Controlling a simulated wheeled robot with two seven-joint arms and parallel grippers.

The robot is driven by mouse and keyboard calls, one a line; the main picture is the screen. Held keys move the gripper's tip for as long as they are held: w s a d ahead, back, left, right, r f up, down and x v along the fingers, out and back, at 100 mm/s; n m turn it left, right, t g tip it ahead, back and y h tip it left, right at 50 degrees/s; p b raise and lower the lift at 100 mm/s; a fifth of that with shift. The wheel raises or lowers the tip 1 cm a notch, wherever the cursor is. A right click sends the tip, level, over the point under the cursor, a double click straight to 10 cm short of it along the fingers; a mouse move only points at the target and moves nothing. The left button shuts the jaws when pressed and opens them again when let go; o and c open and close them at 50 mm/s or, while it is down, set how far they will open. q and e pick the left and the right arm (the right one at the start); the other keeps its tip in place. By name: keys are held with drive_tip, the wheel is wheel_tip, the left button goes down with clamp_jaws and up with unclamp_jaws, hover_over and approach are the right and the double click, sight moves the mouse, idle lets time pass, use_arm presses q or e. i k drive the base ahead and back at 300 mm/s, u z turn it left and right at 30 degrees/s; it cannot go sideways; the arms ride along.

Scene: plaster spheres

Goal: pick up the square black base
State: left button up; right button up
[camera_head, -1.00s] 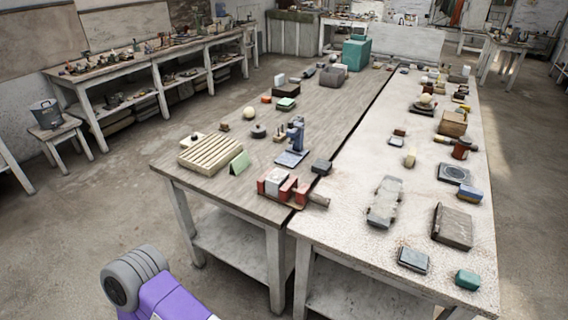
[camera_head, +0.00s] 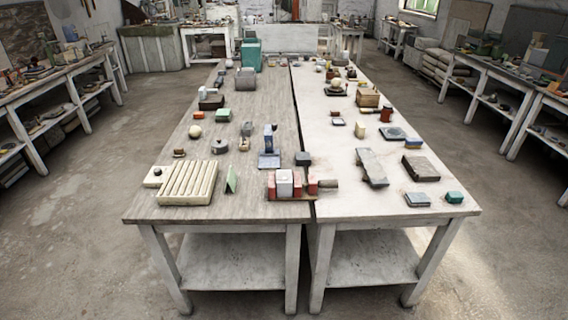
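Several dark pieces lie on the two tables, and I cannot tell for sure which is the square black base. A flat, dark square plate with a round mark (camera_head: 393,134) lies on the right, whitish table (camera_head: 345,215). Farther back on that table, a pale ball (camera_head: 336,83) rests on a low dark base (camera_head: 336,93). A small black block (camera_head: 303,159) sits near the gap between the tables. Neither of my grippers is in view.
Open floor lies in front and on both sides.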

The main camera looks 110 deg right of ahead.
sight(302, 158)
drive_tip(key=z, duration=3.65)
